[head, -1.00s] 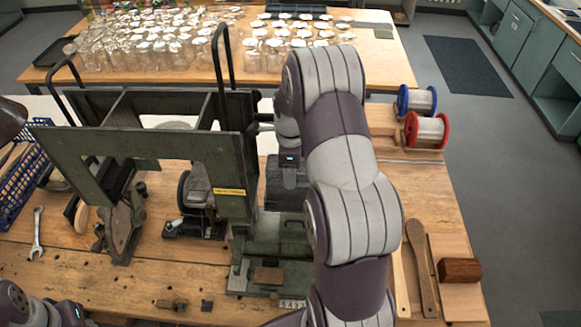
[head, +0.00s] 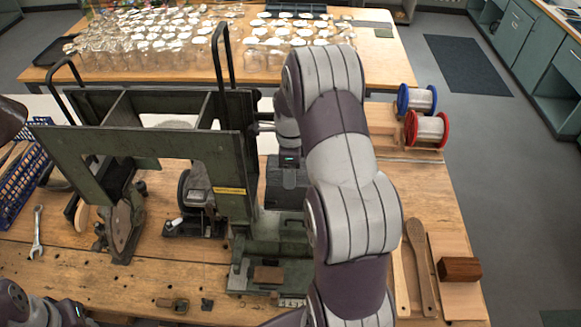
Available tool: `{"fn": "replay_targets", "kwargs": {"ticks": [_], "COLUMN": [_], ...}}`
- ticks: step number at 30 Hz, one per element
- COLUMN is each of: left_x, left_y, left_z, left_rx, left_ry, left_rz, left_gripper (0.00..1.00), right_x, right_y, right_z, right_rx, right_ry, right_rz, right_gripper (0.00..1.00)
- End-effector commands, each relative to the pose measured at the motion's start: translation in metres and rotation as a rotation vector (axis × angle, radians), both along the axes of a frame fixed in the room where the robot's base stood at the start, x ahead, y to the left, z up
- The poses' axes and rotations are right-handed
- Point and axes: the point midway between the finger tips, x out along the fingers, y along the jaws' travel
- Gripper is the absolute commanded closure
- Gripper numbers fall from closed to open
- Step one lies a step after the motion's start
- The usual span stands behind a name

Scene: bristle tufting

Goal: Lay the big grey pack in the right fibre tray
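My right arm reaches forward over the bench in the head view. Its gripper (head: 288,180) is at a dark box-like shape (head: 273,192) just right of the green machine's upright. Its fingertips are not clear, so I cannot tell whether it is open or shut, or whether it holds anything. I cannot make out the big grey pack or the right fibre tray; my arm covers much of that area. My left gripper (head: 72,314) is partly in view at the bottom left, with its fingers cut off by the frame edge.
The green tufting machine (head: 150,143) with tall black handles fills the left middle. A blue basket (head: 22,185) and a wrench (head: 37,232) lie at left. Blue (head: 416,100) and red (head: 426,130) spools, wooden paddles (head: 420,265) and a brown block (head: 460,268) are at right.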

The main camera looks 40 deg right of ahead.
Motion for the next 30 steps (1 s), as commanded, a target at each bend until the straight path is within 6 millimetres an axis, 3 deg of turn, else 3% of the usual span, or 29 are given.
{"fn": "replay_targets", "kwargs": {"ticks": [30], "left_x": [0.000], "left_y": [0.000], "left_z": [-0.007], "left_rx": [0.000], "left_ry": [0.000], "left_rz": [0.000], "left_gripper": [0.57], "right_x": [0.000], "right_y": [0.000], "right_z": [-0.012], "right_rx": [-0.001], "right_ry": [-0.001], "right_rz": [0.000], "right_gripper": [0.60]}}
